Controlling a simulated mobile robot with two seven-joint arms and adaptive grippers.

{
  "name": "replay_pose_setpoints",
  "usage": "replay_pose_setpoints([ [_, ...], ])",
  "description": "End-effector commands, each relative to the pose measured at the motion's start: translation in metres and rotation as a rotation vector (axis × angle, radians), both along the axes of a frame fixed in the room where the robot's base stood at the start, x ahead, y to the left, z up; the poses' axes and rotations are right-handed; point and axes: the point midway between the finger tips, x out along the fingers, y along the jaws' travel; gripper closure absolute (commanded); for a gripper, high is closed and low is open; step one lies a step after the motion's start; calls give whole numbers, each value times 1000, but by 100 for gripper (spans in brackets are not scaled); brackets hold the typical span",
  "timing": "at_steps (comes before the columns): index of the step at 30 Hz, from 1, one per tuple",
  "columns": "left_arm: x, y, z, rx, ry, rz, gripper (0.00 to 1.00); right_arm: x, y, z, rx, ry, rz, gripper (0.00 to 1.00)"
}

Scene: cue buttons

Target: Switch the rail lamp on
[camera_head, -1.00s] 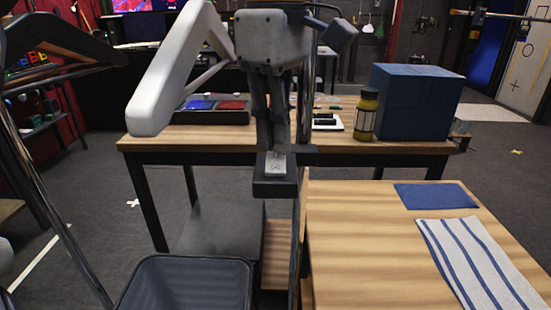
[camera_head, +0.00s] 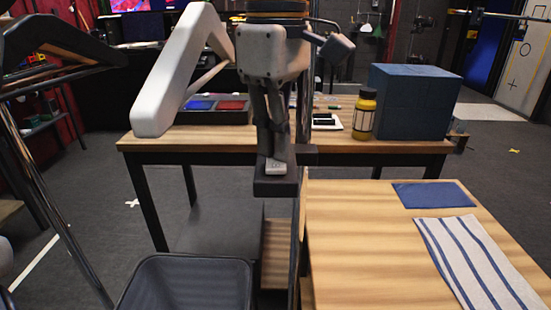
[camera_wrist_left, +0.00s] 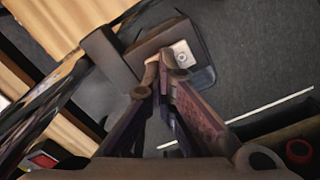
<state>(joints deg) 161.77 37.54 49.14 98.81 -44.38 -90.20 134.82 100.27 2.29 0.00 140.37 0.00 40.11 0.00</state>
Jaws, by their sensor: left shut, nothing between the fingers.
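The switch box (camera_head: 275,187) is a dark block on an upright rail, with a pale switch plate (camera_head: 276,168) on top. My left gripper (camera_head: 275,157) points down, shut and empty, with its fingertips at the plate and covering part of it. In the left wrist view the closed fingertips (camera_wrist_left: 162,70) sit right beside the plate (camera_wrist_left: 181,54); I cannot tell whether they touch it. A small grey lamp head (camera_head: 336,46) hangs from a thin arm at the upper right of the gripper; no glow shows on its visible side. My right gripper is out of view.
A wooden table (camera_head: 350,147) behind bears a yellow-lidded-dark jar (camera_head: 364,115) and a blue box (camera_head: 415,102). A nearer wooden table (camera_head: 365,255) at right holds a blue cloth (camera_head: 433,194) and a striped towel (camera_head: 478,262). A dark bin (camera_head: 185,285) stands at front.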

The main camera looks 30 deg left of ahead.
Motion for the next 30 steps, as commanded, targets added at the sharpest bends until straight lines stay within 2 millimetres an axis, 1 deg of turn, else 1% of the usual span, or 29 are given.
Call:
replay_pose_setpoints([
  [6,-1,0,26,1,-11,2,100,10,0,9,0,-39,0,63],
  [8,0,0,31,2,-5,2,100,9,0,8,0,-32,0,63],
  [18,0,0,63,2,-3,2,100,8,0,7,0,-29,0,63],
  [22,0,0,68,0,-2,1,100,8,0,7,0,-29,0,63],
  [30,0,0,68,0,-2,1,100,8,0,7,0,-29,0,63],
])
